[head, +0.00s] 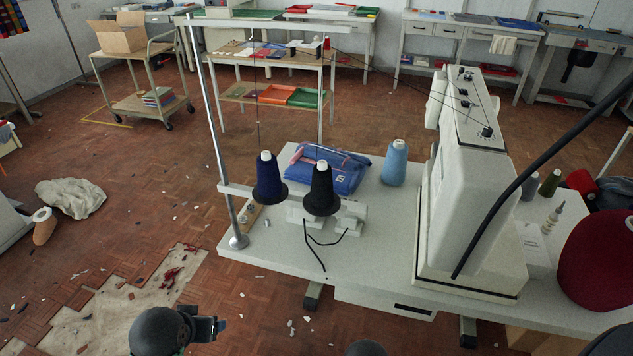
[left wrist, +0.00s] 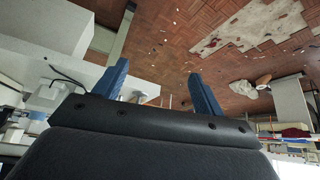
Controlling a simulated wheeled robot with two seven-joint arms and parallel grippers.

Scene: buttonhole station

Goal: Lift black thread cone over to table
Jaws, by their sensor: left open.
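The black thread cone (head: 321,192) stands upright on the thread stand (head: 232,190) at the table's left part, with a pale tip showing on top. A navy thread cone (head: 268,180) stands just left of it on the same stand. The white table (head: 377,238) carries the stand. My left gripper (head: 207,328) is low in front of the table's left end, apart from the cone. In the left wrist view its two blue fingers are spread, with nothing between them (left wrist: 160,85). My right gripper is not in view.
A sewing machine (head: 462,190) fills the table's right part. A blue pouch (head: 335,170) and light blue cone (head: 395,164) stand behind the black cone. Thin black bent rods (head: 318,255) lie in front. The table's front middle is mostly clear. The stand's metal pole (head: 212,130) rises at left.

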